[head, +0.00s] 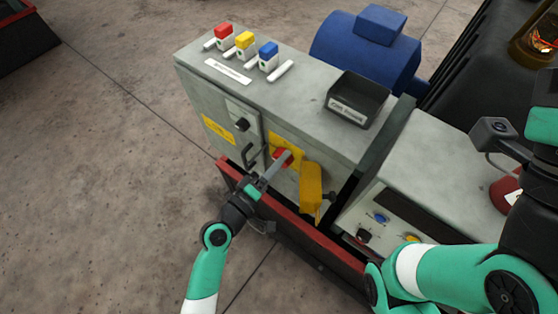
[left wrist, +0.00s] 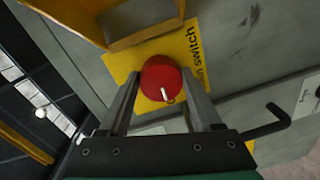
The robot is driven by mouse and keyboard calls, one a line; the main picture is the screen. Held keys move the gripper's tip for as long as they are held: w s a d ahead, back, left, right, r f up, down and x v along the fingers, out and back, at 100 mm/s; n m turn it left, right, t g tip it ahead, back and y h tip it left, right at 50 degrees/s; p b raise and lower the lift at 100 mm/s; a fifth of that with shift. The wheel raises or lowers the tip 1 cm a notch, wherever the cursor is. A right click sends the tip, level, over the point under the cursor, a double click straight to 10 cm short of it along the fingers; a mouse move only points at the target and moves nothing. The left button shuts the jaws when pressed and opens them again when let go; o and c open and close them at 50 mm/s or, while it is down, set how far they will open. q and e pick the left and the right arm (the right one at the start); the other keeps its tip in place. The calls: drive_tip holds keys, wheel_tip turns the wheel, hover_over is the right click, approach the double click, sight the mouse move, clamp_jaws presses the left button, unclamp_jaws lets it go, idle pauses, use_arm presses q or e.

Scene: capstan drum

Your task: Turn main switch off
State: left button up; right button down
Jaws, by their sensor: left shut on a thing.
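The main switch is a red knob (head: 281,157) on a yellow plate (head: 293,145) on the front of the grey cabinet. In the left wrist view the red knob (left wrist: 161,78) sits between the fingers, with a small pale pin sticking out of it. The yellow plate (left wrist: 188,50) behind it carries the lettering "switch", partly hidden. My left gripper (head: 274,166) reaches up to the knob and is shut on it; it also shows in the left wrist view (left wrist: 160,90). My right arm is at the right of the head view, but its fingers cannot be made out.
A yellow box-like cover (head: 311,186) hangs just right of the switch. A black handle (head: 250,156) sticks out to its left. A black tray (head: 357,99) and red, yellow and blue padlock-like blocks (head: 245,42) are on the cabinet top. A red rail (head: 300,228) runs below.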

use_arm(q)
drive_tip(key=shift+n, duration=0.4)
drive_tip(key=o, duration=1.4)
drive_tip(key=shift+c, duration=0.2)
drive_tip(key=p+v, duration=0.2)
drive_tip(key=v, duration=0.9)
drive_tip(key=shift+s+a, duration=0.25)
